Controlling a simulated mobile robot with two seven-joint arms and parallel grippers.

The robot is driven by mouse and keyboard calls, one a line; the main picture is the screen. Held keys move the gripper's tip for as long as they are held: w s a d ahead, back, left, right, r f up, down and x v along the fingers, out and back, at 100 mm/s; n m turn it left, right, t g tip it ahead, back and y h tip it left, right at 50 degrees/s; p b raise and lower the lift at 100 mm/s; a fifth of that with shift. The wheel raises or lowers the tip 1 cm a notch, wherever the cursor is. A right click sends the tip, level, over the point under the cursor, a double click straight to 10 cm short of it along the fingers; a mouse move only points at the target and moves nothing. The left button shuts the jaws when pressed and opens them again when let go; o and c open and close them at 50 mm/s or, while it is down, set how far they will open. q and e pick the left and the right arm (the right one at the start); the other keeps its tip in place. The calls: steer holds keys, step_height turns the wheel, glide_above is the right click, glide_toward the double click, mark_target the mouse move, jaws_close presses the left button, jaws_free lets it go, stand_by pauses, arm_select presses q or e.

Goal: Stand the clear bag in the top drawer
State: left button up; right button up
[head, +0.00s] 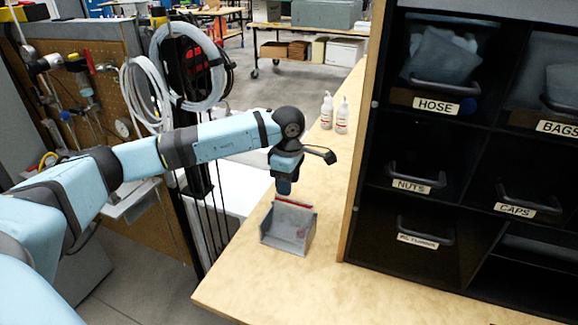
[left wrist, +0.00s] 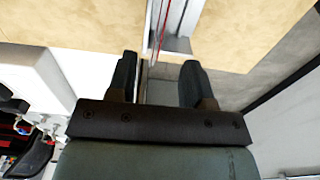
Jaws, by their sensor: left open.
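A grey holder (head: 284,238) stands on the wooden bench, with a clear bag with a red edge (head: 296,202) upright at its back. My left gripper (head: 284,188) points down just above the holder and the bag. In the left wrist view the two dark fingers (left wrist: 160,85) are apart, and the red edge of the bag (left wrist: 163,30) shows just beyond them. The gap between the fingers looks empty. The top row of the black cabinet has a HOSE drawer (head: 438,88) with pale, see-through contents, and a BAGS drawer (head: 560,108). My right gripper is not in view.
Below are the NUTS (head: 415,182), CAPS (head: 525,207) and a lower labelled drawer (head: 422,236). Two white bottles (head: 341,116) stand farther back on the bench (head: 330,285). Bench room is free in front of the cabinet. A pegboard (head: 105,75) with hoses is at left.

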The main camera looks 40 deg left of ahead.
mark_target(288, 199)
arm_select(q)
step_height(288, 199, down, 7)
steer(key=shift+f, duration=0.2)
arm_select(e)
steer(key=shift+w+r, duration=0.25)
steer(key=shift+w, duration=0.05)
arm_select(q)
steer(key=shift+c, duration=0.3)
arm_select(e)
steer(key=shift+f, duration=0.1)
arm_select(q)
jaws_close()
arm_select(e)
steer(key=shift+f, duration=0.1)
arm_select(q)
steer(key=shift+r, duration=0.2)
